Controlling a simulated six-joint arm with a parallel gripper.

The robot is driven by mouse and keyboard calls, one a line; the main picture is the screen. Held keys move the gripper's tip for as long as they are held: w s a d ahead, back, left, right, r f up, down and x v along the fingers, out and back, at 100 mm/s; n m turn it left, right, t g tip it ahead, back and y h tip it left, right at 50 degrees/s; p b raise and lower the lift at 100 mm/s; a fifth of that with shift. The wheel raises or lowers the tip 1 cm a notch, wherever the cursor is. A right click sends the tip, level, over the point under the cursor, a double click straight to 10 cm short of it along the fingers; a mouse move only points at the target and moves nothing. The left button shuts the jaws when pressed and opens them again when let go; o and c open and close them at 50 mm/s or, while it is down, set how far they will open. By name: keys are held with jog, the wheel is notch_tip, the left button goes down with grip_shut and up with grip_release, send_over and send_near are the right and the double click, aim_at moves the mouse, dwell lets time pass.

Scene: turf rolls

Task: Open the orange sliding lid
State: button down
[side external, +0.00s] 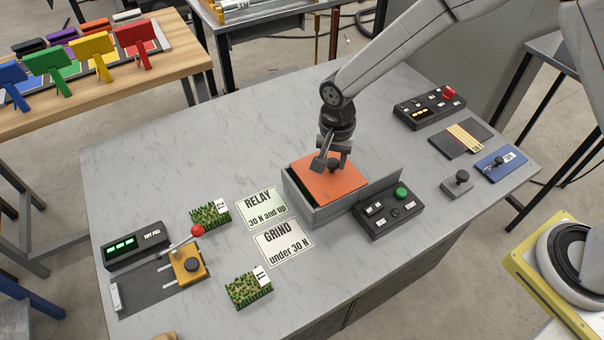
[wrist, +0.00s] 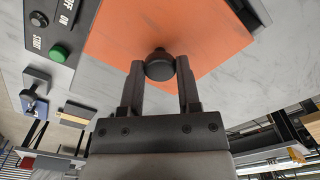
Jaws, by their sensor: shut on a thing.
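The orange sliding lid (side external: 325,186) lies flat on top of a grey box (side external: 325,215) near the middle of the table. A dark gap with a bit of green shows inside the box along the lid's left edge. The lid has a black knob, which shows in the wrist view (wrist: 160,66) between the two fingers. My gripper (side external: 328,162) points down over the lid and is shut on this knob. In the wrist view the orange lid (wrist: 205,30) fills the top middle. Most of the box's inside is hidden under the lid.
A control box with a green button (side external: 401,194) stands close to the grey box's right front. Relay and grind cards (side external: 262,207) and turf pieces (side external: 249,290) lie to the left. A lever device (side external: 190,265) is at front left. A red-button box (side external: 430,107) stands at back right.

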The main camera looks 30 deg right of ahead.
jog(key=d, duration=0.9)
jog(key=shift+d, duration=0.4)
jog(key=shift+c, duration=1.5)
grip_release()
jog(key=shift+r, duration=0.1)
notch_tip(320, 180, up, 8)
